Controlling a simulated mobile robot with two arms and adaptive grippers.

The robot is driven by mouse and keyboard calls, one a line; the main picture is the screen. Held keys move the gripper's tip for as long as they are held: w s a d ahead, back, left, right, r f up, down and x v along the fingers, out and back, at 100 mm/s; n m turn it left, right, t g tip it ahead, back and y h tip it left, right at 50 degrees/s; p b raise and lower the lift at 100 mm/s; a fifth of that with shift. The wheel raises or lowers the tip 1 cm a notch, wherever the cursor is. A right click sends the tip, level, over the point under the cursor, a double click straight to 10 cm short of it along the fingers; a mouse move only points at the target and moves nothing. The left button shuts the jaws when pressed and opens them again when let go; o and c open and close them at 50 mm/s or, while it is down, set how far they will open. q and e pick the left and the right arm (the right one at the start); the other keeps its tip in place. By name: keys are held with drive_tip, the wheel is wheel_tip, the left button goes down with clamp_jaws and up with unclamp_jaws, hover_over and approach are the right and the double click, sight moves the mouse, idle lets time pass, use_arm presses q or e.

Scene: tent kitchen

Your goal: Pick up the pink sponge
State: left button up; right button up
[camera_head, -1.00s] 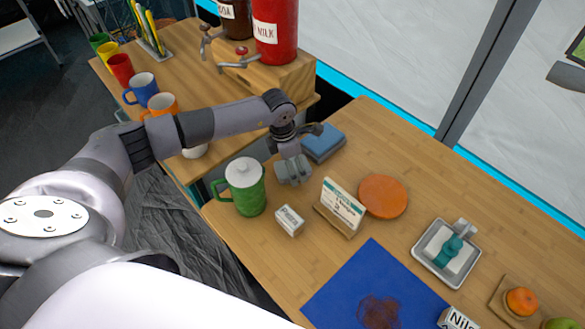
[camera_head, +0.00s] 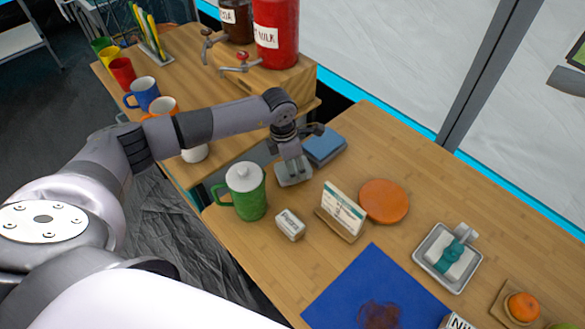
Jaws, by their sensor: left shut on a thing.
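I see no pink sponge in the head view. My left gripper (camera_head: 291,162) points down at the table, between the green pitcher and a blue block. It is shut on a small grey block (camera_head: 294,177), partly covered by the fingers. I cannot tell whether this block is a sponge, or whether it touches the table. The blue block (camera_head: 324,144), perhaps a stack of sponges, lies just behind and right of the gripper. My right gripper is not in view.
A green pitcher (camera_head: 247,198) with a white lid stands close left of the gripper. A blue mat (camera_head: 345,285) and a white dish (camera_head: 424,257) are further right.

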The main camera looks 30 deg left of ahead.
use_arm(q)
wheel_tip(320, 180, up, 19)
drive_tip(key=b, duration=0.1)
drive_tip(key=shift+f+b, duration=0.15)
drive_tip(key=shift+b, duration=0.25)
drive_tip(key=shift+o, duration=1.2)
drive_tip(key=c, duration=0.5)
drive_tip(key=shift+s+f, duration=0.1)
